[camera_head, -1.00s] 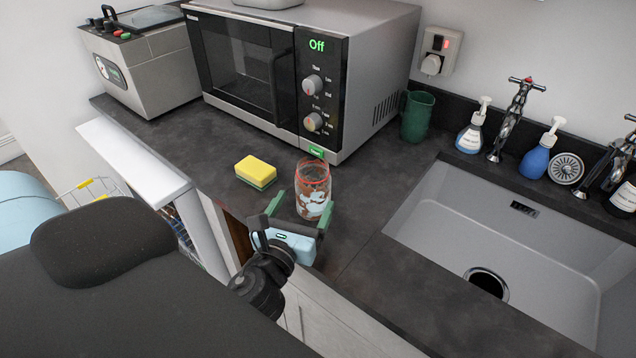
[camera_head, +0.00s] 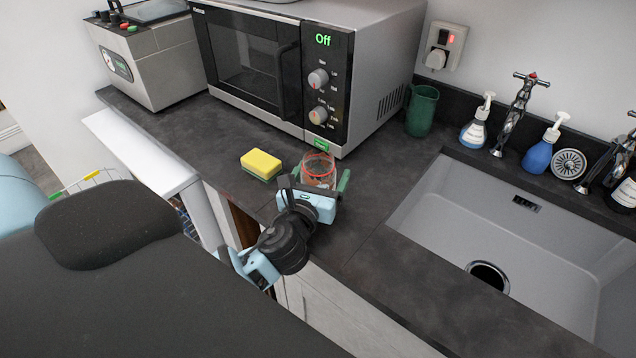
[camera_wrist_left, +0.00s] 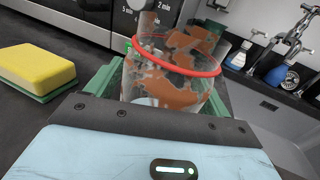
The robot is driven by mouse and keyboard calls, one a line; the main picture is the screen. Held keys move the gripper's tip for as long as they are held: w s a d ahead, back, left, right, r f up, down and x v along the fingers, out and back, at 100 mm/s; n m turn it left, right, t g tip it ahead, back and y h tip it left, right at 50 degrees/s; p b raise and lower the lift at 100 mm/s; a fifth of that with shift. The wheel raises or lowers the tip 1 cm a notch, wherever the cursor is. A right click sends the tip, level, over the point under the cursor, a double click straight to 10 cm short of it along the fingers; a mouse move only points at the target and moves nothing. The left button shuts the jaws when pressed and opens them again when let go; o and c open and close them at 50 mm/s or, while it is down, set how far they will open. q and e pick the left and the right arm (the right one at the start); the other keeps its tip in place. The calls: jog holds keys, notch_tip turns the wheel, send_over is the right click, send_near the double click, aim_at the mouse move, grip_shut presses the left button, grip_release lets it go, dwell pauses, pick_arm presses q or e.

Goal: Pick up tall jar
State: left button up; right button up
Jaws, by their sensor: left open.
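The tall jar (camera_head: 319,168) is clear glass with a red ring near its top and brown and pale patches on its side. It stands upright on the dark worktop in front of the microwave. My left gripper (camera_head: 317,184) is open, with its green fingers on either side of the jar. In the left wrist view the jar (camera_wrist_left: 172,75) stands between the two green fingers; I cannot tell whether they touch it. The gripper body hides the jar's lower part in the head view. My right gripper is not in view.
A yellow and green sponge (camera_head: 261,164) lies left of the jar. The microwave (camera_head: 300,70) stands close behind. A green mug (camera_head: 421,110) is at the back right, and the sink (camera_head: 420,215) opens to the right. The worktop's front edge is near my arm.

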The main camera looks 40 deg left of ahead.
aim_at(322, 160)
pick_arm(q)
jog(key=c, duration=1.2)
jog(key=shift+r, duration=0.15)
jog(key=shift+r+p, duration=0.45)
jog(key=shift+r, duration=1.3)
jog(key=a+r+v, duration=0.1)
jog(key=a+v, duration=0.1)
jog(key=v, duration=1.3)
jog(key=shift+s+r, duration=0.2)
jog(key=shift+s, duration=0.35)
jog(key=shift+s+d, duration=0.15)
jog(key=shift+d, duration=0.05)
